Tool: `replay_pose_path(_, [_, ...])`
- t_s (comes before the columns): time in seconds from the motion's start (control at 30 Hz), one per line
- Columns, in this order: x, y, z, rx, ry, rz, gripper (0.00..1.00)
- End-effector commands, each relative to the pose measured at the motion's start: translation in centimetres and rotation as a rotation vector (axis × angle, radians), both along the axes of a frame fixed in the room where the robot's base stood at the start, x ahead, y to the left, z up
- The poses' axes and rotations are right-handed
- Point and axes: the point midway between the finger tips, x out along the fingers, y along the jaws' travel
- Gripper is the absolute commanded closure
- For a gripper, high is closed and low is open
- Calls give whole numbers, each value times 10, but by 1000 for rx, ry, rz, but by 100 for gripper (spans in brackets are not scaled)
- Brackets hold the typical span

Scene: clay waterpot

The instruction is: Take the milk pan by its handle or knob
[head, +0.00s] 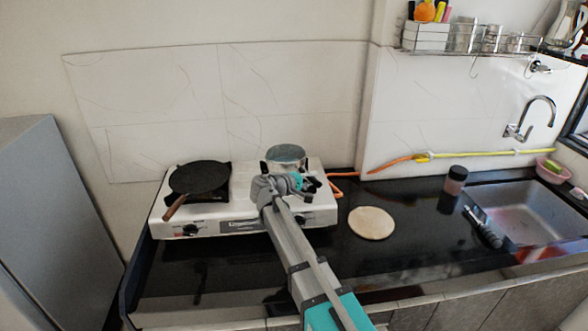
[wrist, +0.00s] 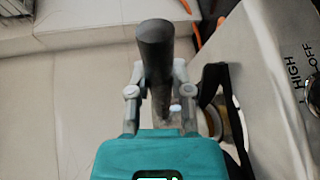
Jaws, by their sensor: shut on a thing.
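The milk pan (head: 286,154) is a small silver pot at the right burner of the white stove. My gripper (head: 308,184) is just in front of it in the head view, and my arm hides part of the pan and its handle. In the wrist view a thick black handle (wrist: 155,50) stands between the two fingers of my gripper (wrist: 156,95). The fingers are shut on this handle. The pan's body is not clear in the wrist view, and I cannot tell whether it is lifted off the burner.
The white stove (head: 240,211) also holds a black flat pan (head: 200,177) with a wooden handle on the left. A round wooden board (head: 371,223) lies on the dark counter to the right. A jar (head: 455,180) and the sink (head: 520,212) are further right. Orange hose runs behind the stove.

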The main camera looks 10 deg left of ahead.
Motion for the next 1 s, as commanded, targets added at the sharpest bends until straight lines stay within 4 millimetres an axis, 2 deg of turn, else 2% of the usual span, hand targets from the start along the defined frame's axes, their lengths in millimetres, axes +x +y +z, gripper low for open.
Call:
replay_pose_path(0.33, [0,0,2,-1,-1,0,100])
replay_pose_path(0.57, [0,0,12,0,-1,0,100])
replay_pose_path(0.87, [0,0,37,0,-2,1,100])
replay_pose_path(1.0, [-16,0,53,0,-2,2,100])
